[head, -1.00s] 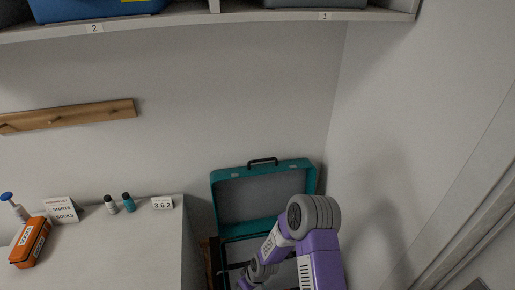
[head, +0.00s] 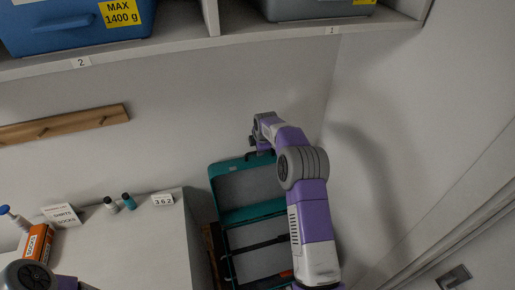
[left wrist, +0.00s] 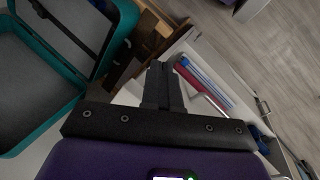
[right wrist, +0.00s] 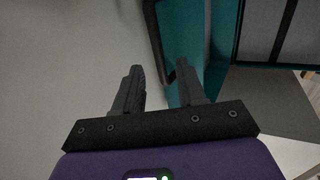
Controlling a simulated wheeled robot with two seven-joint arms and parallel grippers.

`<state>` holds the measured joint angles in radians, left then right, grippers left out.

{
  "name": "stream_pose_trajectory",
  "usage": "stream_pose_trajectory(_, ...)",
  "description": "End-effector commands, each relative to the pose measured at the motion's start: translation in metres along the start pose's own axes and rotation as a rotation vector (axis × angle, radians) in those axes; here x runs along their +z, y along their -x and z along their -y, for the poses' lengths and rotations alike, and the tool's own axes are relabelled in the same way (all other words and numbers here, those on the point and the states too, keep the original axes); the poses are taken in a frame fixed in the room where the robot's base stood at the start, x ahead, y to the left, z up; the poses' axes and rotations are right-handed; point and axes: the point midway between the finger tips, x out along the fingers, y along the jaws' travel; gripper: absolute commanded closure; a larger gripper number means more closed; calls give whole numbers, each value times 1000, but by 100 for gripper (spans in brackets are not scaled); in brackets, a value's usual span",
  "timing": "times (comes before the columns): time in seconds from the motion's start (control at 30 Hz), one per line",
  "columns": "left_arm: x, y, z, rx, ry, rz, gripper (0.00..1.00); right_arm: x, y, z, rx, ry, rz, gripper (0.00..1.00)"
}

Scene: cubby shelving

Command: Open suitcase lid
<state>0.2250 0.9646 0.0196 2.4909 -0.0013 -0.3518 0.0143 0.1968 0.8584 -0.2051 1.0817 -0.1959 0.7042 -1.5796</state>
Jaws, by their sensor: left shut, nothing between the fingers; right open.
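The teal suitcase stands with its lid (head: 247,187) raised and leaning back near the wall, its grey lining showing. Its base (head: 226,262) lies open below, with dark straps across. My right gripper (head: 254,141) is at the lid's top edge. In the right wrist view, my right gripper (right wrist: 158,82) is open, with the teal lid (right wrist: 183,30) and its dark handle (right wrist: 155,45) just beyond the fingertips; contact cannot be told. My left gripper (left wrist: 164,75) is shut and empty, away from the suitcase, which shows at left in that view (left wrist: 108,45).
A white cabinet (head: 125,240) at left bears small bottles, cards and an orange box (head: 38,243). A shelf (head: 180,50) with a blue bin (head: 75,25) and a grey bin (head: 310,8) hangs above. A wall stands close on the right.

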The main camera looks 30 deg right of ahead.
Motion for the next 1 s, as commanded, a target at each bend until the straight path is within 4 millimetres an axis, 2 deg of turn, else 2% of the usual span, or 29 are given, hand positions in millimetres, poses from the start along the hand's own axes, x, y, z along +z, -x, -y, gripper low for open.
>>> stream_pose_trajectory(0.1,0,3,-1,0,0,0,100,0,-17,0,0,0,0,60)
stream_pose_trajectory(0.23,0,4,-2,0,0,0,100,0,-28,0,1,-2,0,60)
stream_pose_trajectory(0.57,0,4,-2,0,0,-1,100,0,-33,0,1,-2,-1,60)
stream_pose_trajectory(0.6,0,4,-2,0,0,-1,100,0,-33,0,2,-2,-1,61)
stream_pose_trajectory(0.87,0,4,-2,0,0,-1,100,-1,-33,0,1,-2,-1,100)
stream_pose_trajectory(1.0,0,4,-2,0,0,-1,100,-1,-33,0,1,-2,-1,100)
